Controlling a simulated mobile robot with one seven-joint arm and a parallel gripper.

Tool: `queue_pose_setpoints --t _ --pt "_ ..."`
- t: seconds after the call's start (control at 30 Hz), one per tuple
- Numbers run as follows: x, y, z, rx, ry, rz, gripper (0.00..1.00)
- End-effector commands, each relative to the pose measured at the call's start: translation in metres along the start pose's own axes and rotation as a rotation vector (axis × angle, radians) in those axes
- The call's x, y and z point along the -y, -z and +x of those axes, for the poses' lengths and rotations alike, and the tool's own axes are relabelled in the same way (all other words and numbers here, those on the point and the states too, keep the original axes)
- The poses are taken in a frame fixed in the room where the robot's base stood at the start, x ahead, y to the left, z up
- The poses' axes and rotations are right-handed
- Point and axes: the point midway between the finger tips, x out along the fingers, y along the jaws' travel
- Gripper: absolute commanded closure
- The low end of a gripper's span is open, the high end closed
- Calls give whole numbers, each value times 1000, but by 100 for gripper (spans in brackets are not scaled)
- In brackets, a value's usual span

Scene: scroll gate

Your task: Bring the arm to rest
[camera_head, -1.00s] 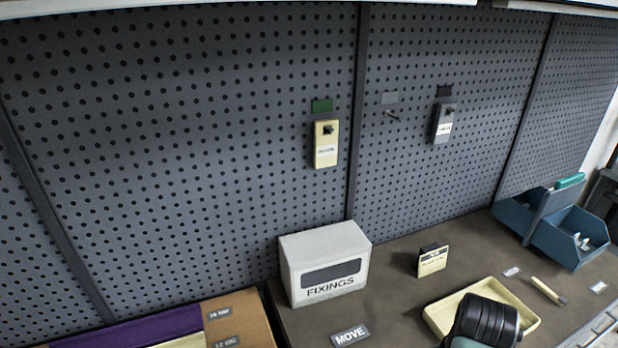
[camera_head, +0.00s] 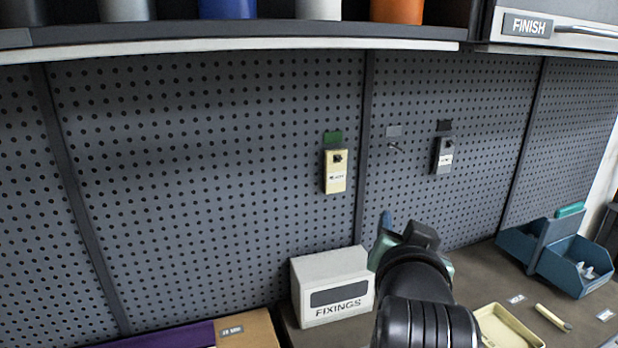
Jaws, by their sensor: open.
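My gripper (camera_head: 384,222) shows at the end of my dark arm in the lower middle of the head view. It points up and away toward the pegboard, just right of the white FIXINGS box (camera_head: 325,290). It is open, and I see nothing held in it. The gap between its fingers is hard to make out at this angle. My wrist and forearm hide part of the bench behind them.
A cream tray (camera_head: 508,328) and a blue bin (camera_head: 575,262) stand at right. A shelf (camera_head: 250,38) runs above.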

Motion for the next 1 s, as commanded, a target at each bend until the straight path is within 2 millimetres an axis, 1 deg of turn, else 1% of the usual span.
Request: queue_pose_setpoints --t 0.03,0.07,0.1,0.17,0.2,0.27,0.3,0.4,0.5,0.6,0.67,1.0 --pt "26 26 -18 -109 65 -39 50" --pt "40 42 -29 -173 98 -60 50" --pt "56 61 -46 -258 141 -87 50" --pt "80 88 -75 -386 200 -122 50" --pt "94 104 -96 -471 236 -143 50" --pt "112 126 -129 -591 282 -167 50" --pt "121 138 -150 -665 308 -179 50" --pt "136 160 -197 -820 355 -199 50" --pt "144 172 -230 -924 381 -207 50" --pt "146 178 -247 -977 393 -209 50" --pt "147 179 -251 -989 395 -210 50" --pt "147 179 -251 -988 395 -210 50"
